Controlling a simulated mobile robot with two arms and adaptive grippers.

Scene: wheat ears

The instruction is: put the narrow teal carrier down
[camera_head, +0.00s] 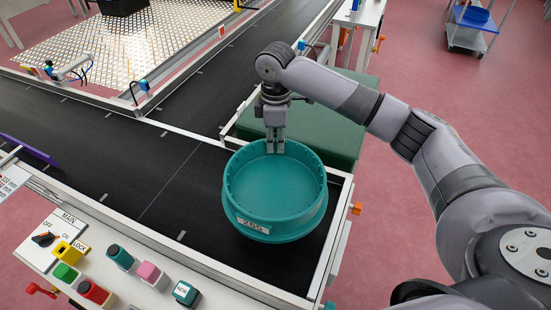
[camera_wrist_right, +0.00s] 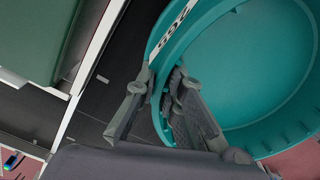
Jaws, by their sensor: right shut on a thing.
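The teal carrier (camera_head: 275,190) is a round, open, empty tub with a white number label on its front wall. It is over the near right end of the black conveyor belt (camera_head: 150,190). I cannot tell whether its base touches the belt. My right gripper (camera_head: 275,145) is shut on the carrier's far rim, pointing down. In the right wrist view the carrier (camera_wrist_right: 250,65) fills the right side, and the gripper's fingers (camera_wrist_right: 158,105) straddle its wall, one inside and one outside. A second label shows on that wall. My left gripper is not in view.
A control panel (camera_head: 110,265) with coloured buttons stands along the near edge of the belt. A pale rail (camera_head: 333,235) borders the belt's right end. A green block (camera_head: 310,125) is just behind the carrier.

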